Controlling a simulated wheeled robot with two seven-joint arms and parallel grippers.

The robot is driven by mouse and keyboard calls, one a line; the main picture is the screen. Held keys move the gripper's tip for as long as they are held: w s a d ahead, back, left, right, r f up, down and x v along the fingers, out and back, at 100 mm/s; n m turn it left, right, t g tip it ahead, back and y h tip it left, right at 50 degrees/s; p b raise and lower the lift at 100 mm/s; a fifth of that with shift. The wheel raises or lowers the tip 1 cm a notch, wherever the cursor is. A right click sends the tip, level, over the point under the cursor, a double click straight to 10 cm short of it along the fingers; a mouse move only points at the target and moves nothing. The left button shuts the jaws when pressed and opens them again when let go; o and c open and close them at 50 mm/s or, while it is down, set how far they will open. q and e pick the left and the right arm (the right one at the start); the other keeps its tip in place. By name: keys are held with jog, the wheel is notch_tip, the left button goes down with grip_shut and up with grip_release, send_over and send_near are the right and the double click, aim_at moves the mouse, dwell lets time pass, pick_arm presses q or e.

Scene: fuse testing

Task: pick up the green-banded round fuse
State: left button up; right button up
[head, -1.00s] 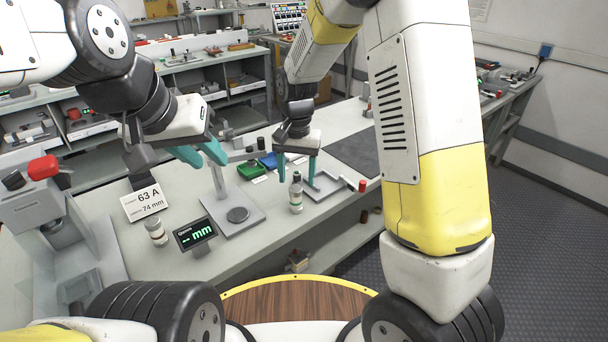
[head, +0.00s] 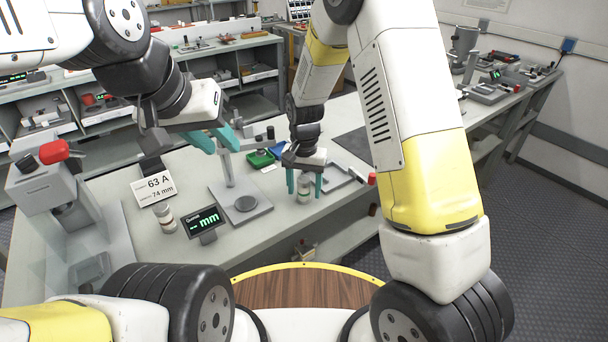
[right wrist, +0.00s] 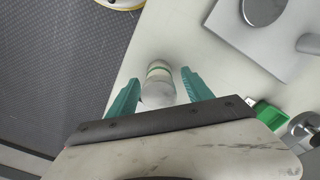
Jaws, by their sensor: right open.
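The green-banded round fuse (right wrist: 158,86) stands upright on the bench, pale with silvery ends and a green band in the right wrist view. In the head view the fuse (head: 304,188) is partly hidden between the teal fingers. My right gripper (head: 305,190) is open and lowered over it, one finger on each side. In the right wrist view the right gripper (right wrist: 157,94) shows gaps between the fuse and both fingers.
A gauge stand (head: 240,204) with a round plate is left of the fuse. Another round fuse (head: 166,218) stands by a display (head: 204,222) and a "63 A" card (head: 153,189). Green (head: 260,159) and blue bins lie behind. A press (head: 50,185) stands at left.

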grip_shut()
